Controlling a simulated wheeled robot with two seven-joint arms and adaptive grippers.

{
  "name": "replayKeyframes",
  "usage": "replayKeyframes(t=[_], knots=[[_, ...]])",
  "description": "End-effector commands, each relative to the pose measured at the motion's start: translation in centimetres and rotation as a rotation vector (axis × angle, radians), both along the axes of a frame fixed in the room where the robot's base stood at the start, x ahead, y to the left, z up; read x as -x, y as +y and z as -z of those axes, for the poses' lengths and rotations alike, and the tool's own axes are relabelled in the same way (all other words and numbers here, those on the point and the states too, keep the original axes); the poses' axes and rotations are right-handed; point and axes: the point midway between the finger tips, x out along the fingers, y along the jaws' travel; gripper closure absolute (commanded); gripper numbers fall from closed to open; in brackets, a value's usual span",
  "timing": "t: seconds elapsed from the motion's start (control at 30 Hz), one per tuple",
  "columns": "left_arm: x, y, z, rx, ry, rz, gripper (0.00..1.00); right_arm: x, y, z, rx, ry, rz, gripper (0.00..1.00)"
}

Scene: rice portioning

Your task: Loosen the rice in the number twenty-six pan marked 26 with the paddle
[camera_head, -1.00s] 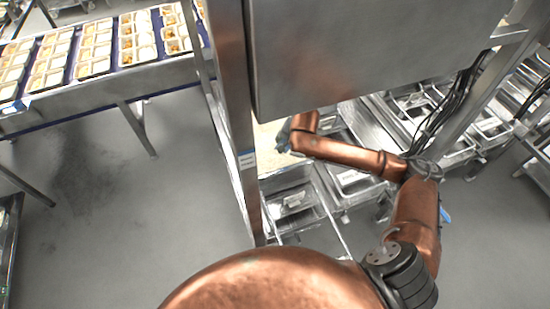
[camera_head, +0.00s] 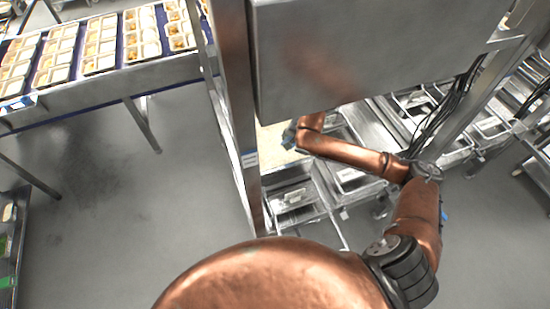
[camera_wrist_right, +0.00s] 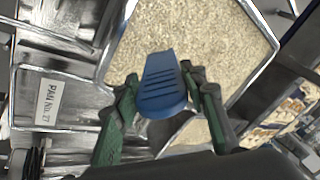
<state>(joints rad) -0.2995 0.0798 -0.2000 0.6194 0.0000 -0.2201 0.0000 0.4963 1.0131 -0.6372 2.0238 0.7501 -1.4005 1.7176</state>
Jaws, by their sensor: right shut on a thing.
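In the right wrist view, my right gripper (camera_wrist_right: 163,88) has its green and dark fingers closed on the blue ridged paddle (camera_wrist_right: 163,100). The paddle lies over a metal pan of rice (camera_wrist_right: 197,40), which fills the top middle of the view. Whether the paddle tip touches the rice is not clear. No number is readable on this pan. In the head view, my right gripper (camera_head: 289,134) is small and partly hidden beside the pale rice (camera_head: 272,136), under the steel cabinet. My left gripper is out of view.
A metal pan (camera_wrist_right: 78,65) labelled "PAN No. 27" sits left of the rice in the wrist view. The steel cabinet (camera_head: 370,50) and an upright post (camera_head: 236,110) stand close to my arm. A conveyor (camera_head: 110,90) with food trays runs at back left.

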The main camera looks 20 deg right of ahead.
Motion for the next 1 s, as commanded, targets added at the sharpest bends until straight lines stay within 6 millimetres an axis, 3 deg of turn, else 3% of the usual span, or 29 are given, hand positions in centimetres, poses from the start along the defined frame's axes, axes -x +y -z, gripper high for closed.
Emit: replayKeyframes(t=[0.8, 1.0], knots=[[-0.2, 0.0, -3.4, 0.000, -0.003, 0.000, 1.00, -0.5, 7.9, -0.2, -0.001, 0.001, 0.000, 0.85], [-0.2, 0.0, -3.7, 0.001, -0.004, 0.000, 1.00, -0.5, 8.9, -0.1, 0.000, -0.001, 0.000, 0.85]])
